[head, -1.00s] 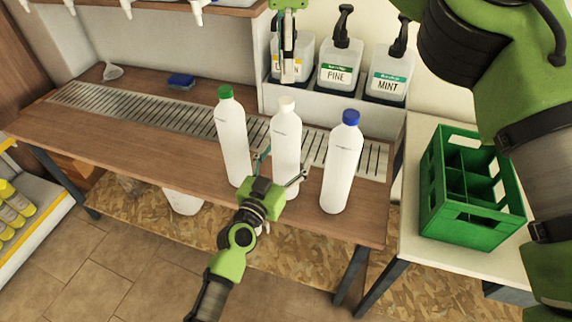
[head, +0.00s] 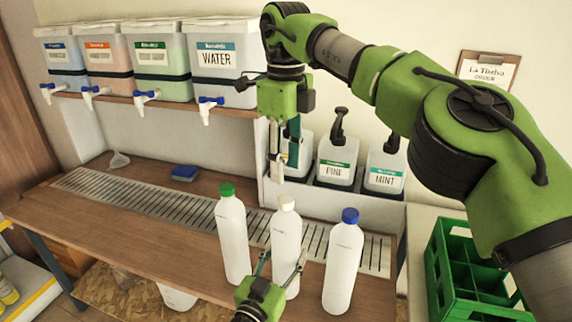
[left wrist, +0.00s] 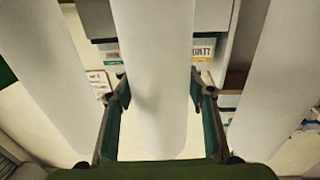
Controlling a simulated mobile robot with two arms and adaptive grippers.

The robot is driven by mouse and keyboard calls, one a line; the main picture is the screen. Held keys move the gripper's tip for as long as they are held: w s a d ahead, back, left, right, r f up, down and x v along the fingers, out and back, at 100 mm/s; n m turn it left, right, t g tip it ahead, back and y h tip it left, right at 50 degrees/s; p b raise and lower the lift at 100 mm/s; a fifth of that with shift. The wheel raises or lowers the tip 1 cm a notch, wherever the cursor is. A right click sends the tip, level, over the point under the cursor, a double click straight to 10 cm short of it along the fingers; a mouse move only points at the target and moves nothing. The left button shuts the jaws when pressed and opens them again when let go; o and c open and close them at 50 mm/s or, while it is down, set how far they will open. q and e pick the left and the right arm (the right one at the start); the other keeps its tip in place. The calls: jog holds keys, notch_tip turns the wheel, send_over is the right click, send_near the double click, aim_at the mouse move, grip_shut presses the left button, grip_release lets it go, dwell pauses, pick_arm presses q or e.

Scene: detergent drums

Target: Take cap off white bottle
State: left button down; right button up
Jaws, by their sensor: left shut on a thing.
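Three white bottles stand in a row on the wooden bench. The middle white-capped bottle (head: 286,236) has its white cap (head: 286,203) on. My left gripper (head: 281,266) has one finger on each side of this bottle, low on its body, and is shut on it. In the left wrist view the same bottle (left wrist: 154,75) is between the two fingers, its cap out of frame. My right gripper (head: 284,158) hangs pointing down behind and above the bottles, apart from the cap. It is seen edge-on, so its opening is unclear.
The green-capped bottle (head: 232,238) and blue-capped bottle (head: 343,262) flank the middle one closely. Pump bottles (head: 337,160) stand behind. Dispensers (head: 216,58) line the shelf. A blue sponge (head: 184,173) lies on the bench. A green crate (head: 437,262) is at right.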

aim_at(286, 199)
jog(key=m, duration=0.5)
jog(key=shift+m, duration=0.4)
jog(key=m, duration=1)
jog(key=shift+m, duration=0.4)
jog(key=m, duration=0.8)
jog(key=shift+m, duration=0.4)
jog(key=m, duration=0.3)
jog(key=shift+m, duration=0.3)
jog(key=m, duration=0.4)
jog(key=shift+f, duration=4.05)
